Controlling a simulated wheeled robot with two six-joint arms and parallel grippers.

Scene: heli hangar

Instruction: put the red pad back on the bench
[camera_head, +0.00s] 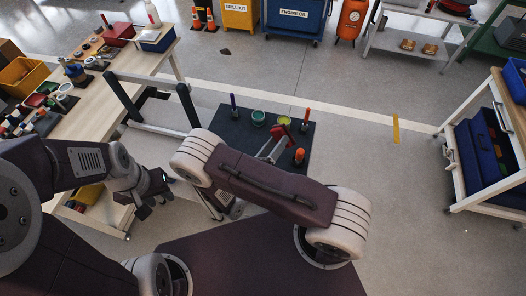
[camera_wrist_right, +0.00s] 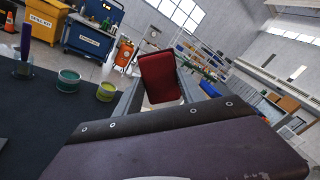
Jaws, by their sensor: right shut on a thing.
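My right gripper (camera_head: 274,150) is shut on the red pad (camera_wrist_right: 162,77). In the right wrist view the pad stands up between the two grey fingers. In the head view the pad (camera_head: 281,131) shows small and partly hidden, over the dark-topped table (camera_head: 213,122). I cannot tell whether it touches that top. My left gripper (camera_head: 156,205) is empty, its dark fingers apart, beside the light wooden bench (camera_head: 75,122) at the left. Part of that bench is hidden by my left arm.
The dark top carries a green bowl (camera_head: 258,117), a yellow-green bowl (camera_head: 284,121), a blue upright item (camera_head: 233,103) and orange-red items (camera_head: 299,155). The wooden bench is crowded with tools and bins. A cart with blue bins (camera_head: 474,150) stands right. Open floor lies between.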

